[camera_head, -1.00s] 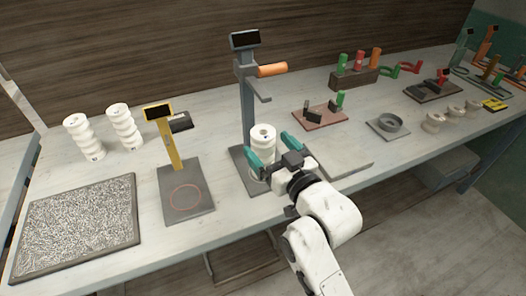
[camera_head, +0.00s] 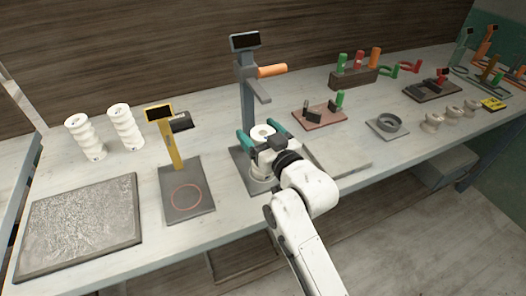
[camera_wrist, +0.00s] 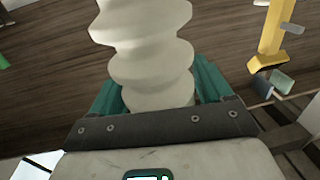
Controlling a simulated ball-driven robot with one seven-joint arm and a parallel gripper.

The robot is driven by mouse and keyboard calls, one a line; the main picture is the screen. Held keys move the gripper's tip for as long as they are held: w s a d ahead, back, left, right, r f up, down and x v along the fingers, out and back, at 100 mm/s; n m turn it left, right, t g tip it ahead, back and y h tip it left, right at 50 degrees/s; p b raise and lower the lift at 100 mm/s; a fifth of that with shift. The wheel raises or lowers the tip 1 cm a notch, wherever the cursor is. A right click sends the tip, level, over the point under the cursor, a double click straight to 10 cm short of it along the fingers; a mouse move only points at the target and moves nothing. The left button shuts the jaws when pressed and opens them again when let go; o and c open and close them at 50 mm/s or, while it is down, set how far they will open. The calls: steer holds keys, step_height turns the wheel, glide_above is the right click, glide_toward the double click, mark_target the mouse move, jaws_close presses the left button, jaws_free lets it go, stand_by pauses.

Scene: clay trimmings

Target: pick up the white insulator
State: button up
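The white insulator (camera_head: 262,133) is a ribbed, stacked cylinder standing upright on the grey base of a press-like stand, below its orange handle. It also fills the upper middle of the wrist view (camera_wrist: 148,50). My gripper (camera_head: 261,138) is around it, with one teal finger on each side. In the wrist view, the fingers (camera_wrist: 157,88) flank the insulator's narrower part. The fingers look spread, and I see no clear grip. My gripper hides much of the insulator's lower body in the head view. Two similar white insulators (camera_head: 84,137) (camera_head: 125,127) stand at the back left.
The stand's grey post (camera_head: 248,100) and orange handle (camera_head: 272,71) rise just behind my gripper. A yellow post (camera_head: 171,146) on a dark base is to the left, beside a textured tray (camera_head: 78,228). The bench front is mostly clear.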

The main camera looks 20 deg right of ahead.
jaws_close()
stand_by(0.5)
steer(key=shift+r, duration=0.1)
